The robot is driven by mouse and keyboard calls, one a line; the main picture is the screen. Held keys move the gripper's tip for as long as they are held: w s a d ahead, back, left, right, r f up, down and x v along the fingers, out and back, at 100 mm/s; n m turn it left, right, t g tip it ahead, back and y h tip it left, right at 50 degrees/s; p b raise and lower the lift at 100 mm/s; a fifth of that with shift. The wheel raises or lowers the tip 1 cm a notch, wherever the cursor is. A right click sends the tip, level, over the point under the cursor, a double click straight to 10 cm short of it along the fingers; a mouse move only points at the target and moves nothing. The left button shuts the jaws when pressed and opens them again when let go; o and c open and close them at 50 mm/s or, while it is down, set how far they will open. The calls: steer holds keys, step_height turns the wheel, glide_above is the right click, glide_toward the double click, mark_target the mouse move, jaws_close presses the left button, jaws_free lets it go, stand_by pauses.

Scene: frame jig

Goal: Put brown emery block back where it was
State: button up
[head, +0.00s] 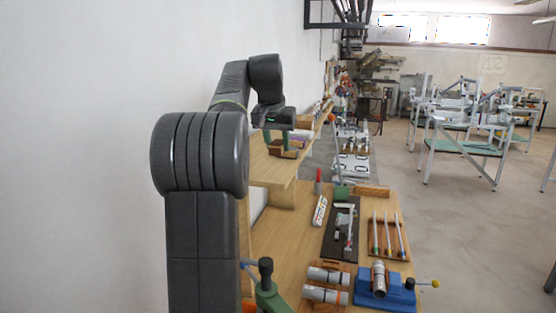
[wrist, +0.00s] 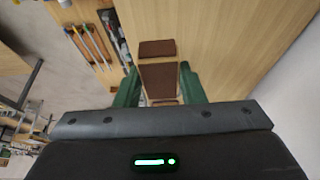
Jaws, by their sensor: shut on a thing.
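The brown emery block (wrist: 158,79) lies between the two green fingers of my gripper (wrist: 158,72) in the wrist view, and the gripper is shut on it. In the head view my gripper (head: 279,138) is low at the raised wooden shelf, with brown pieces (head: 289,153) under and beside the fingers. A second brown piece (wrist: 157,48) shows just past the fingertips against the pale wood. I cannot tell whether it is a separate block or part of a holder, or whether the held block touches the shelf.
The raised wooden shelf (head: 270,173) runs along the wall, with several items behind my gripper. The lower bench holds a rack of slim tools (head: 388,238), a dark board with a clamp (head: 340,230), a blue vise (head: 386,291) and grey cylinders (head: 326,284). The wall (wrist: 292,80) is close.

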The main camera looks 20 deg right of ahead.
mark_target(277, 170)
steer(key=shift+f, duration=2.35)
steer(key=shift+f, duration=0.15)
steer(key=o, duration=1)
steer(key=shift+c, duration=0.2)
steer(key=v, duration=1.2)
